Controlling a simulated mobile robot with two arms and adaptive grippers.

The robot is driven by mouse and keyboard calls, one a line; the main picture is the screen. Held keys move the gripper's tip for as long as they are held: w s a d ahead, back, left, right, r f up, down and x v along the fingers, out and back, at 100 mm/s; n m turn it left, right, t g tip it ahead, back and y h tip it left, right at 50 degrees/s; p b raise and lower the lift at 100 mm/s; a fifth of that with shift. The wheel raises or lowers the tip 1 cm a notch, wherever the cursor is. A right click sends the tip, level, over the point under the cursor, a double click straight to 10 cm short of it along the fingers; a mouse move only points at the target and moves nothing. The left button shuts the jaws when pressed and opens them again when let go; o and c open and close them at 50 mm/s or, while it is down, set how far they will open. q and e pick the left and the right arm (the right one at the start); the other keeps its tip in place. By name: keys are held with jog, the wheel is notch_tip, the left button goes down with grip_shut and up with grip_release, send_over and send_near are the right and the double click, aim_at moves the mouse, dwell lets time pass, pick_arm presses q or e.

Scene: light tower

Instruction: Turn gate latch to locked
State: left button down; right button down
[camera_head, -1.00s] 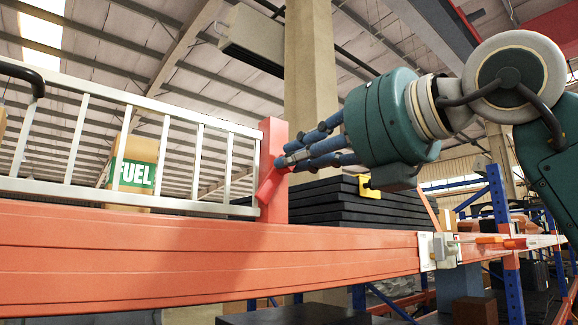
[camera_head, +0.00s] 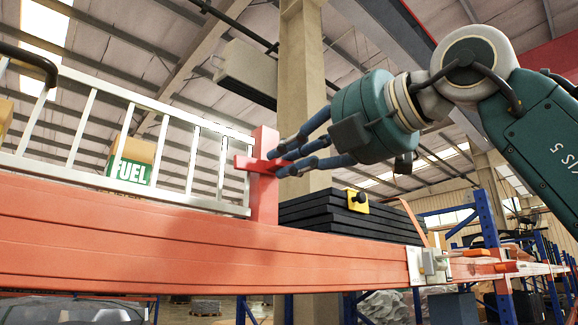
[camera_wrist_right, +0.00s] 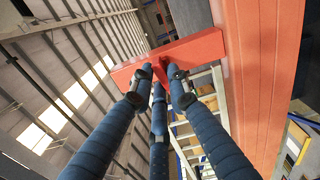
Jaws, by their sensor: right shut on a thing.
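The red gate latch (camera_head: 244,163) is on the red post (camera_head: 264,200) at the right end of the silver barred gate (camera_head: 115,140). Its visible arm lies about level across the post and points left toward the gate bars. My right gripper (camera_head: 276,167) is shut on the latch from the right, its blue fingers at the post. In the right wrist view the fingers (camera_wrist_right: 163,78) close together over the latch in front of the post (camera_wrist_right: 200,48). They hide most of the latch there. My left gripper is not in view.
A thick orange beam (camera_head: 150,240) runs along the front below the gate. A box with a green FUEL label (camera_head: 131,165) stands behind the bars. Black stacked slabs (camera_head: 320,215) with a yellow piece (camera_head: 343,202) stand right of the post.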

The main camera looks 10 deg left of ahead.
jog(key=shift+m, duration=0.6)
jog(key=shift+b, duration=0.3)
jog(key=c, duration=1.7)
grip_release()
jog(key=shift+d, duration=0.1)
jog(key=shift+o, duration=0.2)
jog(key=v, duration=1.2)
